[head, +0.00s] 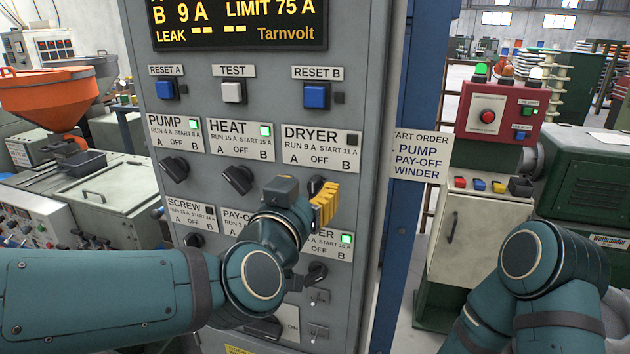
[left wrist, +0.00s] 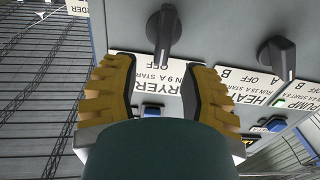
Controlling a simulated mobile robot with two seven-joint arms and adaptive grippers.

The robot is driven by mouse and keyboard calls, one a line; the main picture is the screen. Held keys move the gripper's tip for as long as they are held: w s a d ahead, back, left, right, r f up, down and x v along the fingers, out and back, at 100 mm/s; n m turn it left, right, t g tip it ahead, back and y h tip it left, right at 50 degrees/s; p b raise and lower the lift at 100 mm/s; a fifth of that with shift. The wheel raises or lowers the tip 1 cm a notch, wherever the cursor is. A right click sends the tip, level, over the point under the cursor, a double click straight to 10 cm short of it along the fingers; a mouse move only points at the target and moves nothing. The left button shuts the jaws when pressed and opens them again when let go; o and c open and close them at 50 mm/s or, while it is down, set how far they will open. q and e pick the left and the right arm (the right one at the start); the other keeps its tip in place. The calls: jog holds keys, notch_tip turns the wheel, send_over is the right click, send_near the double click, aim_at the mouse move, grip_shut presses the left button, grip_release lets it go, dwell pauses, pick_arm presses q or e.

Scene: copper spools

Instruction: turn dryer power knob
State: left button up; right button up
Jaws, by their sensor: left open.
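The dryer power knob (head: 316,184) is a dark rotary switch below the DRYER label (head: 322,149) on the grey cabinet. In the head view it is partly hidden by my left gripper (head: 325,203). In the left wrist view the knob (left wrist: 163,33) stands beyond the yellow fingertips, roughly in line with the gap between them. My left gripper (left wrist: 155,66) is open and empty, with no visible contact with the knob. The small lamp (head: 352,139) on the DRYER label is dark. My right arm shows at lower right; its gripper is out of view.
The heat knob (head: 237,180) and pump knob (head: 174,169) are to the left, their lamps green. Push buttons, including RESET B (head: 316,96), are above; lower knobs are partly behind my arm. A blue post (head: 407,200) and red control box (head: 497,113) stand to the right.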

aim_at(312, 183)
pick_arm(q)
jog(key=shift+x, duration=2.1)
jog(key=shift+s, duration=0.1)
grip_shut()
jog(key=shift+a, duration=0.1)
